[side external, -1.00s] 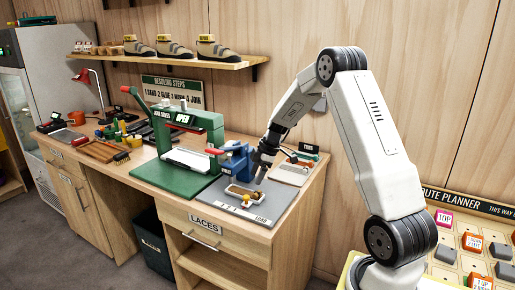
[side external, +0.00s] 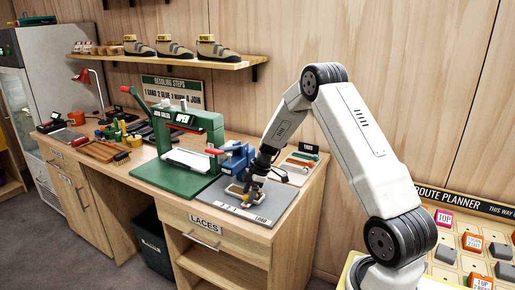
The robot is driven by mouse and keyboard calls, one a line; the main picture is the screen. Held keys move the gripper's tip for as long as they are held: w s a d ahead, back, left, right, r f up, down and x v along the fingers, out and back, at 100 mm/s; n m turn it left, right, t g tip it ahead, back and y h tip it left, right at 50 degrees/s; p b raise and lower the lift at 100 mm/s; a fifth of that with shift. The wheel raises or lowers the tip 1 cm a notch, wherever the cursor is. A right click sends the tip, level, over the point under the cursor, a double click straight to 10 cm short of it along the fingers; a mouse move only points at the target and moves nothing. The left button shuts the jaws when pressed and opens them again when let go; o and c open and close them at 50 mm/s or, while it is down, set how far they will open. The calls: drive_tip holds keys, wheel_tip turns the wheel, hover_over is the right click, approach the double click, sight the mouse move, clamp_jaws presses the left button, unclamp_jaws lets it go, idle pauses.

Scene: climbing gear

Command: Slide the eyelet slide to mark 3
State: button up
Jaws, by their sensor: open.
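The eyelet slide (side external: 235,189), a small brown tray with a pale inside, sits on the grey plate (side external: 206,196) in front of the blue press (side external: 236,158). Small marks and the word LOAD run along the plate's front edge; the single numbers are too small to read surely. My gripper (side external: 248,198) is low over the slide's front right end, pointing down with its jaws open. Its fingers are at the yellow knob, which is mostly hidden behind them. I cannot tell whether they touch it.
The green press (side external: 187,178) with a red-tipped lever stands just left of the plate. A light tray of parts (side external: 292,172) lies behind my gripper to the right. The bench's front edge, above the LACES drawer (side external: 205,225), is close to the plate.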

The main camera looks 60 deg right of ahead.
drive_tip(key=shift+w+f, duration=0.1)
drive_tip(key=shift+f, duration=0.1)
clamp_jaws()
idle(1.4)
